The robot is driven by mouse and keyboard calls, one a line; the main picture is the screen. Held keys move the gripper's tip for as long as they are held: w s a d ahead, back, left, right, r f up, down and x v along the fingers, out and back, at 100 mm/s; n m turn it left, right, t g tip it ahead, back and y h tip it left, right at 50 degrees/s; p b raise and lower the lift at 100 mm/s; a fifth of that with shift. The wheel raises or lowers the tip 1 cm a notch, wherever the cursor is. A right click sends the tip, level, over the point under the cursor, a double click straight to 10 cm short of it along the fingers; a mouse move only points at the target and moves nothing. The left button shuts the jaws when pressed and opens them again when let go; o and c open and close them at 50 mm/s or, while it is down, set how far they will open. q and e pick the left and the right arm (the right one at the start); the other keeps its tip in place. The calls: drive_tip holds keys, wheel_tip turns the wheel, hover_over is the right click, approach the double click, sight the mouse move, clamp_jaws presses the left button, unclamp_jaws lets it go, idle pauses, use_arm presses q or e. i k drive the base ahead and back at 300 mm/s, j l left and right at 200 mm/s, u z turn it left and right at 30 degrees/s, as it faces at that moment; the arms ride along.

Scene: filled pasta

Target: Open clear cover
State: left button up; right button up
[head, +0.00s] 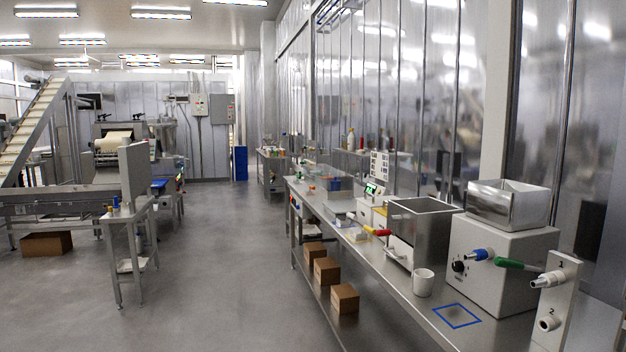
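I cannot pick out a clear cover for certain in the head view. A pasta-sheet machine (122,145) with a pale roll or sheet stands at the far left, too small to tell whether a cover on it is open or shut. On the right bench, a white machine (500,262) carries a shiny, see-through or mirror-like open-topped box (508,203). It has a blue knob and a green handle (515,264) on its front. Neither of my grippers is in view.
A long steel bench (400,295) runs along the right wall, with a steel bin (425,235), a white mug (423,282) and a blue square outline (457,316). Cardboard boxes (345,298) sit on its lower shelf. A small steel table (128,212) stands left. The middle floor is clear.

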sight(323, 176)
drive_tip(key=i+j+u, duration=0.2)
drive_tip(key=i, duration=0.2)
drive_tip(key=i+u, duration=0.2)
drive_tip(key=i, duration=0.25)
drive_tip(key=i+u, duration=0.25)
drive_tip(key=i, duration=3.2)
